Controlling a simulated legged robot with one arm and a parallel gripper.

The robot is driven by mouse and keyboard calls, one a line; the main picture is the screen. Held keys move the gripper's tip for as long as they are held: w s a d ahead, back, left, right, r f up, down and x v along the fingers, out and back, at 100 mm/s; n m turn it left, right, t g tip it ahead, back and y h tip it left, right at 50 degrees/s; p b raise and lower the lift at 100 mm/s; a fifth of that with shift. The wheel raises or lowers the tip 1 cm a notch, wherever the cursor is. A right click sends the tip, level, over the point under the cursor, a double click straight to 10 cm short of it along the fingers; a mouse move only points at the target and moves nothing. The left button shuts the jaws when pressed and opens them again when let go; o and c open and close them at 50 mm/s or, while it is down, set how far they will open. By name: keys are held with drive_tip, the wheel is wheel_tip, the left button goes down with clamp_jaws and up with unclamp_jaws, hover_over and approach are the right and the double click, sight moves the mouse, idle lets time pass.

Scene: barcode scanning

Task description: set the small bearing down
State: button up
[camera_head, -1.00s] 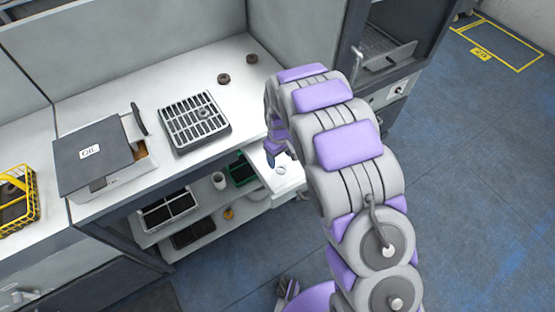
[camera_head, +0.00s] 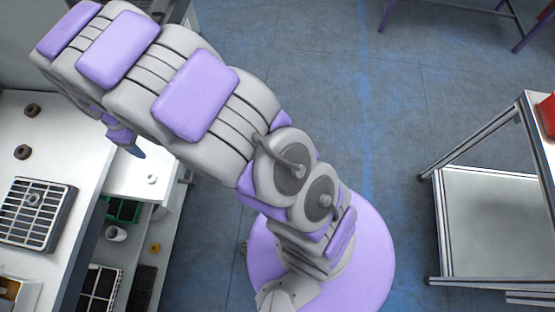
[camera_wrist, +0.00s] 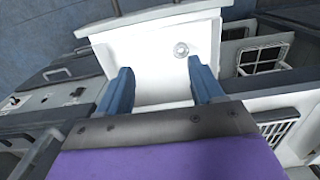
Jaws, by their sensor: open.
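The small bearing, a pale metal ring (camera_wrist: 181,49), lies on the white pull-out board (camera_wrist: 150,75) in the wrist view. My gripper (camera_wrist: 159,64) is open, with its two blue fingers apart and nothing between them. The bearing appears beyond the fingertips, toward the right finger, and I see no contact. In the head view, my gripper (camera_head: 137,150) points down over the white board (camera_head: 145,183); I cannot make out the bearing there.
Two dark rings (camera_head: 33,110) (camera_head: 22,152) and a grey slotted tray (camera_head: 36,214) are on the workbench at left. A green bin (camera_head: 123,209) and a white cup (camera_head: 116,233) sit on the lower shelf. A metal-framed cart (camera_head: 490,205) stands at right, with open floor between.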

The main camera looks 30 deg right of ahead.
drive_tip(key=s+d+r+m, duration=0.5)
drive_tip(key=s+d+r, duration=0.7)
drive_tip(key=d, duration=0.3)
drive_tip(key=s+d+r+m, duration=0.1)
drive_tip(key=s+d, duration=0.3)
drive_tip(key=s, duration=0.6)
drive_tip(key=s+d+r+m+g, duration=0.1)
drive_tip(key=s+d+m, duration=0.2)
drive_tip(key=s, duration=0.7)
drive_tip(key=shift+d+r+m+g, duration=0.3)
drive_tip(key=shift+d+m, duration=0.1)
drive_tip(key=shift+d, duration=0.1)
drive_tip(key=shift+w+d, duration=0.1)
drive_tip(key=shift+d, duration=0.1)
